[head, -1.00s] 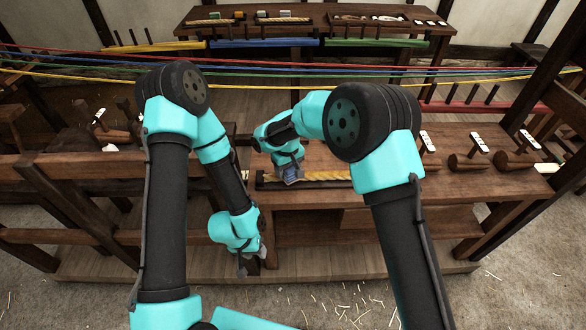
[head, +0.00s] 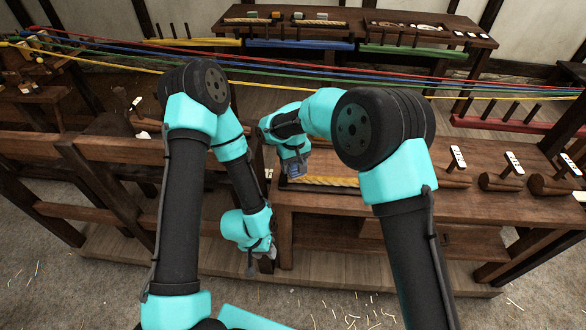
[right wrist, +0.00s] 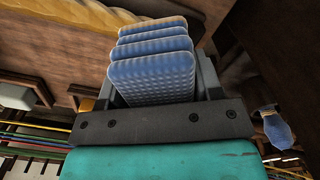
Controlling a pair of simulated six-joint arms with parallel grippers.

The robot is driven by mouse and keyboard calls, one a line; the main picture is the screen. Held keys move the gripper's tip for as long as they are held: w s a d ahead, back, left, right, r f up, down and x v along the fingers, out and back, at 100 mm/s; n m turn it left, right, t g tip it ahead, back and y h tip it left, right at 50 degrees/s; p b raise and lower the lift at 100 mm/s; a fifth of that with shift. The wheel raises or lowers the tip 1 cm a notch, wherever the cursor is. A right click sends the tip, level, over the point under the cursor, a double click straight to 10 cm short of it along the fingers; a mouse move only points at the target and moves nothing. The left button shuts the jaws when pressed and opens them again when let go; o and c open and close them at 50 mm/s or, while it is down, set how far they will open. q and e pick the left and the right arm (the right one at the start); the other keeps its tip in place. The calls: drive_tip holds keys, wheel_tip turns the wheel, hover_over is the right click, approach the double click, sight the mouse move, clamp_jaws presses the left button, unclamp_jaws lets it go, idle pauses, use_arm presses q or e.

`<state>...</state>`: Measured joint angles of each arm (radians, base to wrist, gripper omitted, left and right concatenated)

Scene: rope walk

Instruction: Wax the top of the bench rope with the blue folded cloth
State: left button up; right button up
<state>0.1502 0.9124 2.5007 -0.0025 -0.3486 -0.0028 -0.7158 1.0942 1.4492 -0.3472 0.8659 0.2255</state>
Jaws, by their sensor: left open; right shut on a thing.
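The bench rope (head: 332,181) is a thick yellow twisted rope lying in a dark holder on the wooden bench. My right gripper (head: 296,172) is over its left end and hides part of it. In the right wrist view, the gripper is shut on the blue folded cloth (right wrist: 152,72), which stands out in several quilted layers. The rope (right wrist: 85,13) shows beyond the cloth there; I cannot tell whether they touch. My left gripper (head: 262,256) is open and empty, hanging low in front of the bench's left end.
Coloured strands (head: 420,88) stretch across behind the bench. Wooden tools with white tags (head: 457,158) stand at the bench's right. A back table (head: 345,20) holds more ropes. A wooden rail frame (head: 110,160) stands left of the bench.

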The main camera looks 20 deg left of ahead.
drive_tip(key=shift+r, duration=2.45)
drive_tip(key=shift+w+d, duration=0.1)
